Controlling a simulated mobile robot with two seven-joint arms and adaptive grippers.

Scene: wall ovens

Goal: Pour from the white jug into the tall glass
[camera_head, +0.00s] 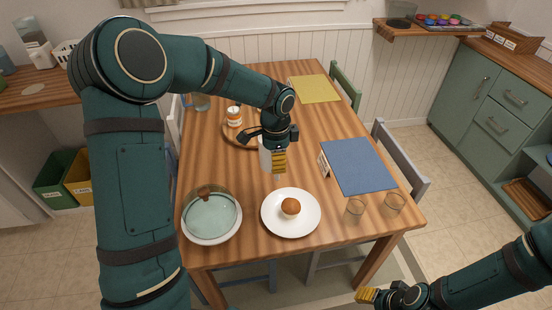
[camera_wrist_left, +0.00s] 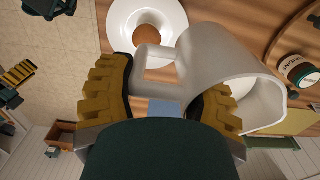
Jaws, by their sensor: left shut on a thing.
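My left gripper (camera_head: 279,160) is shut on the white jug (camera_head: 265,155), above the middle of the table. The gripper hides much of the jug in the head view. In the left wrist view the jug (camera_wrist_left: 205,60) shows large, with its handle between the yellow fingers (camera_wrist_left: 160,100) and its open mouth toward the lower right. Two clear glasses, one on the left (camera_head: 355,208) and one on the right (camera_head: 393,204), stand at the table's front right, apart from the jug. I cannot tell which is the tall glass. My right gripper (camera_head: 378,296) is low at the front right, off the table; its opening is unclear.
A white plate (camera_head: 272,222) with a brown bun (camera_head: 291,207) and a glass-covered dish (camera_head: 211,216) stand at the front. A blue mat (camera_head: 358,166) with a small card (camera_head: 323,164) lies right, a yellow mat (camera_head: 314,89) behind. A jar (camera_head: 234,116) stands on a round board. Chairs surround the table.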

